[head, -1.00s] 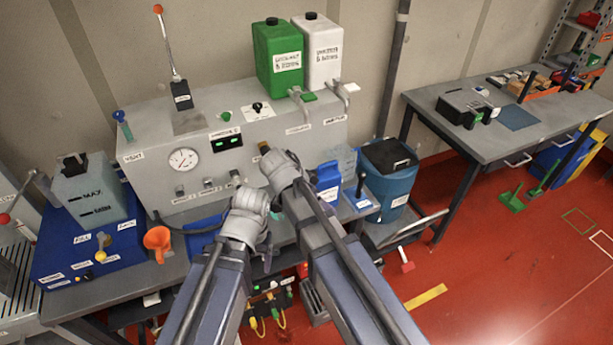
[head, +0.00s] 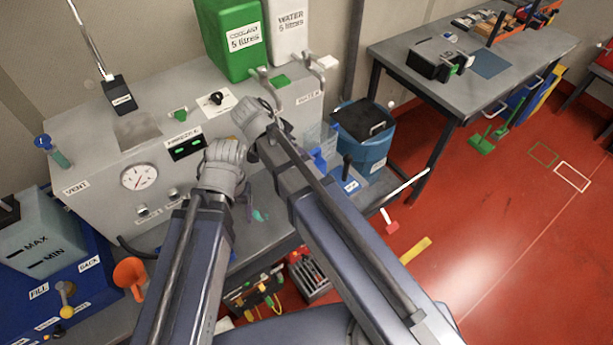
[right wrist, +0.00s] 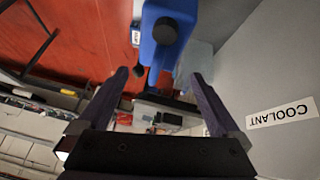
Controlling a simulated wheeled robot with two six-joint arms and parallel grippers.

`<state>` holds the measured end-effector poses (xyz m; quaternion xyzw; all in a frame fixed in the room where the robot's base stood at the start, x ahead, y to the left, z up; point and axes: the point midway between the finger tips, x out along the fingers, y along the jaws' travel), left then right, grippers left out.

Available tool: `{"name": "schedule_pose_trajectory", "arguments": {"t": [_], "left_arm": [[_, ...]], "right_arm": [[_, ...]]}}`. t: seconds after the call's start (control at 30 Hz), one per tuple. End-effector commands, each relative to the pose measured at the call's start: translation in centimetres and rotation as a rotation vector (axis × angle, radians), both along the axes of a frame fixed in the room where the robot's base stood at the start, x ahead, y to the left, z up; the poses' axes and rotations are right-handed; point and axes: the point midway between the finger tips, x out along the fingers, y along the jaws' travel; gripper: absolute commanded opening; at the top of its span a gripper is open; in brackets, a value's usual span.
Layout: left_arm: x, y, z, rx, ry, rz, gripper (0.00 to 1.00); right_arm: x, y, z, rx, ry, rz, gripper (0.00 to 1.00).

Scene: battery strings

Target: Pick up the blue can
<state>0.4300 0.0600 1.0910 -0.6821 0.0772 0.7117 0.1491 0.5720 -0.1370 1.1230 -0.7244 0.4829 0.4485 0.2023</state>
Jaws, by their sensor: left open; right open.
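The blue can (head: 318,160) stands on the bench at the right end of the grey machine, partly hidden behind my right arm in the head view. In the right wrist view the blue can (right wrist: 172,12), with its black cap, shows beyond the fingertips at the top. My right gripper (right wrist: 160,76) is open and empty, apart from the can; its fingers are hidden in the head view. My left gripper (head: 249,207) is open at the machine's front, left of the can, and seems to hold nothing.
The grey machine (head: 90,160) with its gauge fills the back of the bench. A blue bin (head: 376,150) with a black lid stands right of the can. An orange funnel (head: 130,275) is at the left. Green and white canisters (head: 233,40) stand on the machine.

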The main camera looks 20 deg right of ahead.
Motion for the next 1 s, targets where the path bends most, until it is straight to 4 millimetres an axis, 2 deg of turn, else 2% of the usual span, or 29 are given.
{"name": "schedule_pose_trajectory", "arguments": {"t": [0.2, 0.53, 0.83, 1.0], "left_arm": [[0.0, 0.0, -2.0, 0.001, 0.0, -0.004, 0.73], [0.0, 0.0, -2.8, 0.001, 0.0, -0.006, 0.73], [0.0, 0.0, -6.2, 0.002, 0.001, -0.011, 0.73], [0.0, 0.0, -6.8, 0.002, 0.001, -0.011, 0.73]], "right_arm": [[0.2, -1.0, -2.0, 0.0, 0.0, -0.002, 1.0], [0.3, -1.5, -2.8, 0.0, 0.0, 0.0, 1.0], [0.5, -3.1, -6.2, 0.0, -0.001, -0.002, 1.0], [0.7, -3.8, -6.8, 0.0, 0.0, 0.0, 1.0]]}}
